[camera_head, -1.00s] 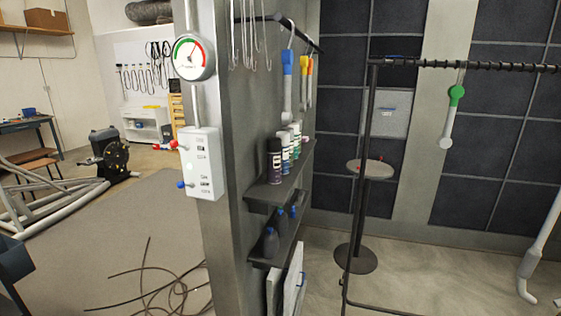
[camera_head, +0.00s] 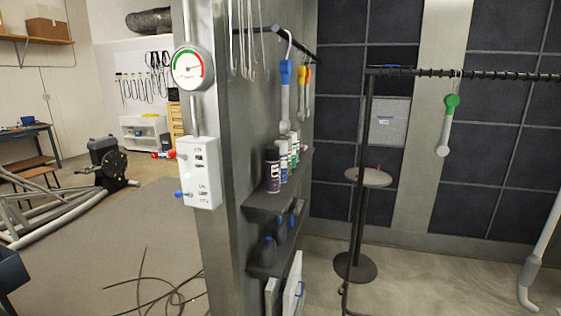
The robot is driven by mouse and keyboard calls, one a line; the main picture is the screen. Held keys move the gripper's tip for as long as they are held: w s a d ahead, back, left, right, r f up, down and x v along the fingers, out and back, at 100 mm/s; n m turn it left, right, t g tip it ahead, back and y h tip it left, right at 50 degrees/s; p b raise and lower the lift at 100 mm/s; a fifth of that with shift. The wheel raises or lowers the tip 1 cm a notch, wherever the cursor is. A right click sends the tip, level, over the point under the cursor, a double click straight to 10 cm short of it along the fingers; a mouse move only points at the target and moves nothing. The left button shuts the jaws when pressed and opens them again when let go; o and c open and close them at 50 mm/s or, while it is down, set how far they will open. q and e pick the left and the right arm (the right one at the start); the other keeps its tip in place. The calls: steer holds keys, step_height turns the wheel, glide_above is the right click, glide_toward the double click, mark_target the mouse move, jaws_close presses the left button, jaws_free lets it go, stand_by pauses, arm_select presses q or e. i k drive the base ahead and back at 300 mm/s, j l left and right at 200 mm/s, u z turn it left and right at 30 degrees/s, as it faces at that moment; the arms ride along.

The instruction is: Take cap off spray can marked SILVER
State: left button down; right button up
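Several spray cans stand in a row on the upper dark shelf on the side of the grey pillar. The nearest spray can (camera_head: 272,169) is dark purple with a dark cap. Behind it stand a light blue-and-white can (camera_head: 283,160) and further cans with green tones, partly hidden. Their labels are too small for me to read, so I cannot tell which is marked SILVER. Neither of my grippers shows in the view.
Dark bottles (camera_head: 268,251) stand on the lower shelf (camera_head: 262,271). A white control box (camera_head: 198,172) and a gauge (camera_head: 192,68) are on the pillar. A black rack rail (camera_head: 460,74) and a small round table (camera_head: 368,177) stand to the right. Loose cables (camera_head: 165,293) lie on the floor.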

mark_target(283, 157)
steer(key=u, duration=0.25)
steer(key=i+l+u, duration=0.15)
steer(key=l+u, duration=0.15)
steer(key=u, duration=0.2)
steer(key=i+l+u, duration=0.1)
steer(key=l+u, duration=0.2)
steer(key=u, duration=0.15)
steer(key=l+u, duration=0.35)
steer(key=u, duration=0.15)
